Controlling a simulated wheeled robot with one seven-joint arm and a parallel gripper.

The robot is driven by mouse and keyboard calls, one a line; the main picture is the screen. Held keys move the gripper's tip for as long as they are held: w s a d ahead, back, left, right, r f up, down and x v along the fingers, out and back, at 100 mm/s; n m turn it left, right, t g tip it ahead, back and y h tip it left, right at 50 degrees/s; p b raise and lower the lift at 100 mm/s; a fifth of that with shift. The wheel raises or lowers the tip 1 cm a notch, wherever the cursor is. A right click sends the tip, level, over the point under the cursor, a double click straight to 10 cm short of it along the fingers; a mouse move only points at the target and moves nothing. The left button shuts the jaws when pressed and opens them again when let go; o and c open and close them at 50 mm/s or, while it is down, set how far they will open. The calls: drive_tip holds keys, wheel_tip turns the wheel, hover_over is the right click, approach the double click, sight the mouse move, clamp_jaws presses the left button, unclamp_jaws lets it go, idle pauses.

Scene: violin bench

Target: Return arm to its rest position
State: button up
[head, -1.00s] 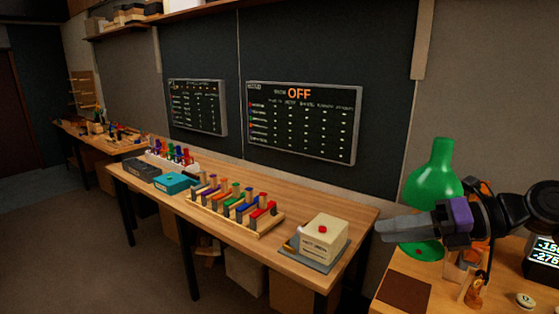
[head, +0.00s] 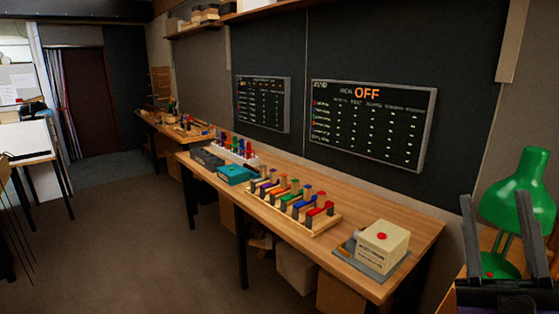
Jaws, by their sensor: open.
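My gripper (head: 495,195) is at the lower right of the head view, in front of the green lamp. Its two grey fingers point upward and stand apart, with nothing seen between them. The rest of my arm is out of view.
A wooden bench (head: 345,255) runs along the wall with a cream box with a red button (head: 383,247), a rack of coloured pieces (head: 292,205) and a teal box (head: 237,174). A green lamp (head: 520,205) stands behind the gripper. Open floor (head: 120,240) lies left.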

drive_tip(key=s+a+f+m+g+h, duration=0.1)
drive_tip(key=s+f+m+g+h, duration=0.1)
drive_tip(key=s+f+m+g, duration=0.5)
drive_tip(key=s+a+f+m+h+b, duration=0.1)
drive_tip(key=s+f+h, duration=0.25)
drive_tip(key=f, duration=0.85)
drive_tip(key=s+a+f+m+g+h, duration=0.15)
drive_tip(key=s+f+m+g, duration=0.25)
drive_tip(key=s+f, duration=0.4)
drive_tip(key=s+a+f+n+g+y, duration=0.2)
drive_tip(key=s+f+n+g+y, duration=0.1)
drive_tip(key=s+f, duration=0.5)
drive_tip(key=s+y, duration=0.1)
drive_tip(key=s, duration=0.2)
drive_tip(key=shift+a+f+g+b, duration=0.3)
drive_tip(key=shift+f+b, duration=0.05)
drive_tip(key=shift+b, duration=0.05)
